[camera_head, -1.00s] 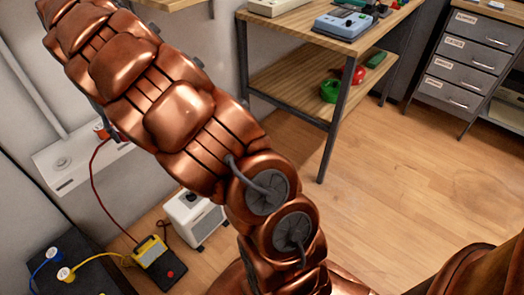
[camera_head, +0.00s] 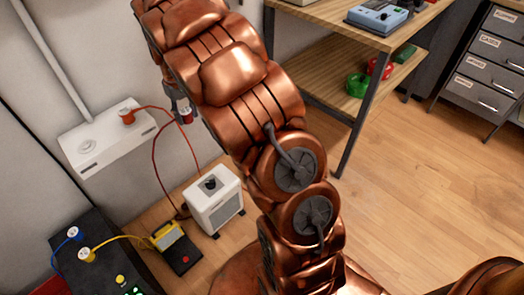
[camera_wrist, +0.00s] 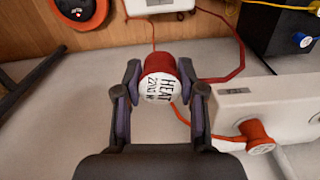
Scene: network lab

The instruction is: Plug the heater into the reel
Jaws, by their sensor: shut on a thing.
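My gripper (camera_wrist: 158,92) is shut on a red plug (camera_wrist: 160,68) with a white face marked "HEAT 2200 W". In the head view, my gripper (camera_head: 183,108) and the red plug (camera_head: 185,117) show small behind my arm, off the wall box's right end. The white heater (camera_head: 213,205) stands on the floor; its lower edge shows in the wrist view (camera_wrist: 158,5). A dark red cord hangs between plug and heater. An orange round thing with a dark centre, probably the reel (camera_wrist: 80,8), is cut off at the wrist view's upper left. Its sockets cannot be made out.
A white wall box (camera_head: 105,148) holds an orange plug (camera_head: 127,117) with an orange cord. A black unit (camera_head: 110,270) with blue and yellow plugs and a yellow-black device (camera_head: 170,243) are at lower left. A wooden bench (camera_head: 345,75) stands right; floor beside it is clear.

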